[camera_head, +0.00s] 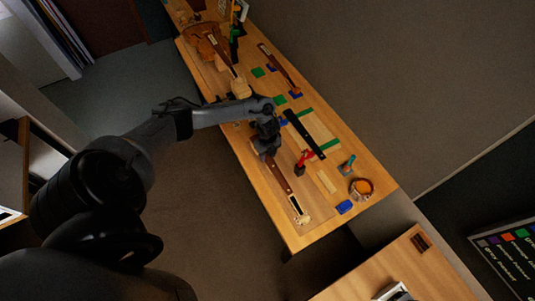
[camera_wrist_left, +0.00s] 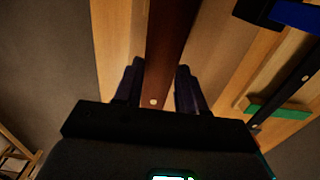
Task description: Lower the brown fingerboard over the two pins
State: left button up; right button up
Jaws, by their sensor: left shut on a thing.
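My left gripper (camera_head: 265,154) is over the near side of the bench. In the left wrist view its two dark fingers (camera_wrist_left: 158,88) stand on either side of a brown strip, the fingerboard (camera_wrist_left: 168,40), and are shut on it. A small pale dot shows on the strip between the fingers. In the head view the brown fingerboard (camera_head: 278,178) runs from under the gripper toward the bench's near end, where a dark section and a pale end piece (camera_head: 302,217) lie. I cannot make out the two pins, or tell whether the fingerboard touches what is below.
On the bench (camera_head: 325,232), a long black strip (camera_head: 303,134) lies across green blocks. A violin body (camera_head: 203,42) and another brown piece (camera_head: 280,66) are farther back.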

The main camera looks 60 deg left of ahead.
dwell(0.4)
pick_arm(q)
jog(key=o, duration=1.2)
jog(key=shift+c, duration=0.2)
notch_tip(320, 180, up, 11)
jog(key=shift+f, duration=0.1)
